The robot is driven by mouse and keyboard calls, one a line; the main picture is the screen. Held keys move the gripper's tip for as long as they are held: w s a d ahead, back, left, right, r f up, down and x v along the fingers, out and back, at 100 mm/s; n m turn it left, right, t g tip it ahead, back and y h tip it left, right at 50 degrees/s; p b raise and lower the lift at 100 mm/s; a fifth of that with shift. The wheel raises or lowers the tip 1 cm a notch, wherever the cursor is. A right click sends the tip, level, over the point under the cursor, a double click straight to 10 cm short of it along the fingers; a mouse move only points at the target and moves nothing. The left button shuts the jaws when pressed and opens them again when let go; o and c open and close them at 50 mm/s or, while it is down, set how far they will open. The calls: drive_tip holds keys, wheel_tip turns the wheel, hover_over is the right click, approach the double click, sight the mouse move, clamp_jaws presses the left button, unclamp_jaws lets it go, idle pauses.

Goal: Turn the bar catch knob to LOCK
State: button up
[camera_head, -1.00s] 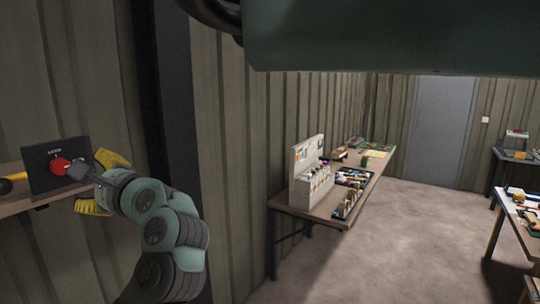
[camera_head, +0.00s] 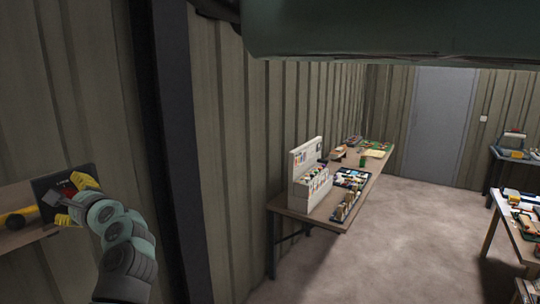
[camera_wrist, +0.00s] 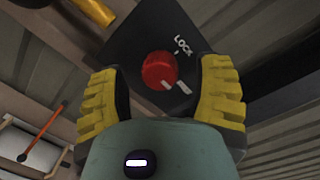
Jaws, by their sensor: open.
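The red round bar catch knob (camera_wrist: 160,70) sits on a black panel (camera_wrist: 150,28) in the wrist view. The white word LOCK (camera_wrist: 184,45) is on the panel, up and right of the knob. The knob's white pointer mark faces the lower right, by a white bar on the panel, away from LOCK. My gripper (camera_wrist: 165,92) is open, with yellow ridged fingers on either side of the knob and visible gaps to it. In the head view the panel (camera_head: 48,184) stands at the far left, and my gripper (camera_head: 75,203) partly hides the knob.
The panel stands on a wooden shelf (camera_head: 22,238) at the wall. A yellow and black object (camera_head: 18,218) lies on it, left of the panel. A dark post (camera_head: 180,150) stands right of my arm. A workbench (camera_head: 325,217) with trays is farther right, with open floor beyond.

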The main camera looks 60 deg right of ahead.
drive_tip(key=shift+w, duration=0.25)
drive_tip(key=shift+c, duration=0.3)
clamp_jaws()
